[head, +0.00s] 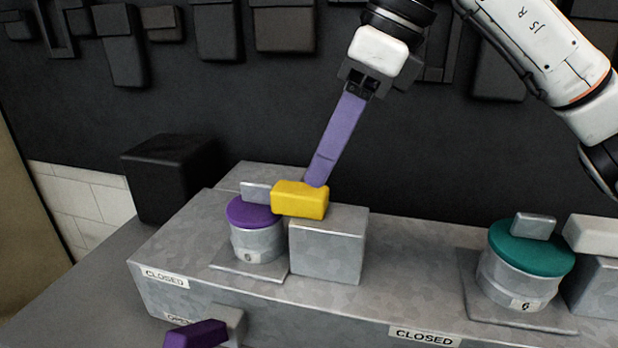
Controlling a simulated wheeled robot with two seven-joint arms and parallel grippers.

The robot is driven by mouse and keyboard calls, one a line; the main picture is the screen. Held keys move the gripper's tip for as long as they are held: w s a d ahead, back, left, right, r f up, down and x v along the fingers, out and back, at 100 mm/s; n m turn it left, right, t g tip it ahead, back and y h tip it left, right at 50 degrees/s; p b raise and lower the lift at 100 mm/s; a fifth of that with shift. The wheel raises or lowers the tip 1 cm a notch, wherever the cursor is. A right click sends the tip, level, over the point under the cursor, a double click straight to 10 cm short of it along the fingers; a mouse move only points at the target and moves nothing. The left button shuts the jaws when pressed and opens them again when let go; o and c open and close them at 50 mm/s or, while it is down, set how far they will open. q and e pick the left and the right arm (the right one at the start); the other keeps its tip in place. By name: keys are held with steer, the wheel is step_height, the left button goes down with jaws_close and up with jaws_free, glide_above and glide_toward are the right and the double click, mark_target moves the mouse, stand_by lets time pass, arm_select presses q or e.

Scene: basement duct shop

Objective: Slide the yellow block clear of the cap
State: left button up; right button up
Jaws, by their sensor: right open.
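The cap sits on a round grey metal pot and has a flat grey tab on top, beside the yellow block. My right gripper (316,182) comes down from above, its long lavender fingers ending right behind the yellow block's right part. It is open; the fingers line up in this view, so the gap between them does not show. I cannot tell whether the tips touch the block. My left gripper is out of view.
The grey metal block (328,250) stands right of the purple-capped pot. A teal-capped pot (530,247) stands at the right beside a similar block. A purple handle (195,334) sticks out at the front, near CLOSED labels. A black box (172,177) stands at the left.

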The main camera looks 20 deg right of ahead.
mark_target(309, 189)
steer(key=x, duration=0.6)
steer(key=shift+w, duration=0.1)
jaws_close()
